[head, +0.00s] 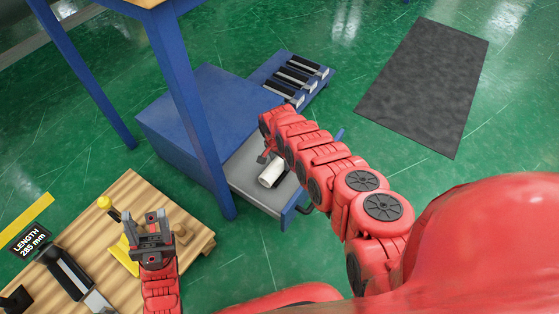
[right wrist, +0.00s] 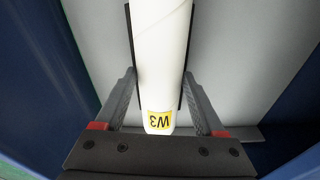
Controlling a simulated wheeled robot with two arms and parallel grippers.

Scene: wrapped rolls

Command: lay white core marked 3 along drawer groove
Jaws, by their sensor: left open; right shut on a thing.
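The white core (right wrist: 160,50) shows in the right wrist view with a yellow label, upside down, that reads W3. In the head view the core (head: 271,174) is in the open grey-bottomed drawer (head: 243,172) of the blue cabinet. My right gripper (head: 267,157) reaches down into the drawer and is shut on the core; its fingers flank the core in the right wrist view. A dark strip, seemingly the groove, runs along both sides of the core beneath it. I cannot tell whether the core touches the bottom. My left gripper (head: 152,228) is open and empty above the wooden table.
The wooden table (head: 128,190) at lower left holds a yellow piece, a knob and a dark holder (head: 70,276). A blue rack (head: 292,78) with several black slots stands behind the cabinet (head: 195,105). A blue table leg (head: 190,110) stands close by. A dark mat (head: 425,80) lies on the floor.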

